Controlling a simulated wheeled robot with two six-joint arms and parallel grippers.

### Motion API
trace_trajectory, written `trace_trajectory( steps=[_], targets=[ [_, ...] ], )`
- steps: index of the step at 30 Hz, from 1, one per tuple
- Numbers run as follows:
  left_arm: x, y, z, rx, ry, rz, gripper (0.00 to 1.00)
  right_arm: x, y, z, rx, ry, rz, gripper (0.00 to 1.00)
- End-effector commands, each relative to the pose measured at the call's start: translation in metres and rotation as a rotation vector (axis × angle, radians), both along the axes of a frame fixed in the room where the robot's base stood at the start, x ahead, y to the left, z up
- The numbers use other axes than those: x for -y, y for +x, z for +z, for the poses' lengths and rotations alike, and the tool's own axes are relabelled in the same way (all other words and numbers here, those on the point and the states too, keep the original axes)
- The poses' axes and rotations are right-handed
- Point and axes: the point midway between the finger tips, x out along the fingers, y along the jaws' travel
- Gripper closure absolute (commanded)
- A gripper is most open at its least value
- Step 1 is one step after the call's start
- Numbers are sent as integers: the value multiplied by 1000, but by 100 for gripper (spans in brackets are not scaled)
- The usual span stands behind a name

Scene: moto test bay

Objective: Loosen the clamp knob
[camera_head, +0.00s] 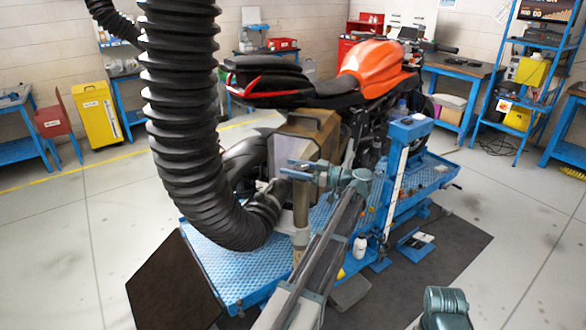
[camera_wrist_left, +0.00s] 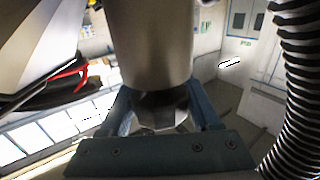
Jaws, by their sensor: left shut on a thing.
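My left gripper (camera_head: 291,171) is in front of the motorcycle's rear end, near the bronze box (camera_head: 310,125) with a handle. In the left wrist view, its two blue-grey fingers (camera_wrist_left: 162,112) are shut on a dark faceted piece, the clamp knob (camera_wrist_left: 160,106), one finger on each side. A wide grey metal cylinder (camera_wrist_left: 148,45) is just above the knob in that view. I cannot make out the knob in the head view. A teal joint of my right arm (camera_head: 443,306) shows at the bottom right; its gripper is not in view.
A thick black corrugated hose (camera_head: 185,110) hangs left of the gripper, its end close by. The orange motorcycle (camera_head: 372,66) stands on a blue lift (camera_head: 215,252). A blue upright (camera_head: 404,170) stands right of my left arm.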

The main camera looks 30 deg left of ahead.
Motion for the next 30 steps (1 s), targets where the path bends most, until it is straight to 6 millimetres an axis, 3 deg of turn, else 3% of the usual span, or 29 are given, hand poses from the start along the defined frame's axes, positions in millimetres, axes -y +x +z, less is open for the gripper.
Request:
trace_trajectory(
  steps=[4, 5, 9, 20, 23, 30],
  targets=[
    [-1, 0, 0, 0, 1, -1, 92, 0, 0, 0, 0, 0, 0, 50],
    [-1, 0, 0, 0, 1, -1, 31, 0, 0, 0, 0, 0, 0, 50],
    [-1, 0, 0, 0, 1, -1, 7, 0, 0, 0, 0, 0, 0, 50],
    [4, 1, 0, 0, 1, -2, 7, 0, 0, 0, 0, 0, 0, 50],
    [17, 4, 0, 0, 1, -3, 7, 0, 0, 0, 0, 0, 0, 50],
    [68, 13, 0, 0, 1, -5, 7, 0, 0, 0, 0, 0, 0, 50]
  ],
)
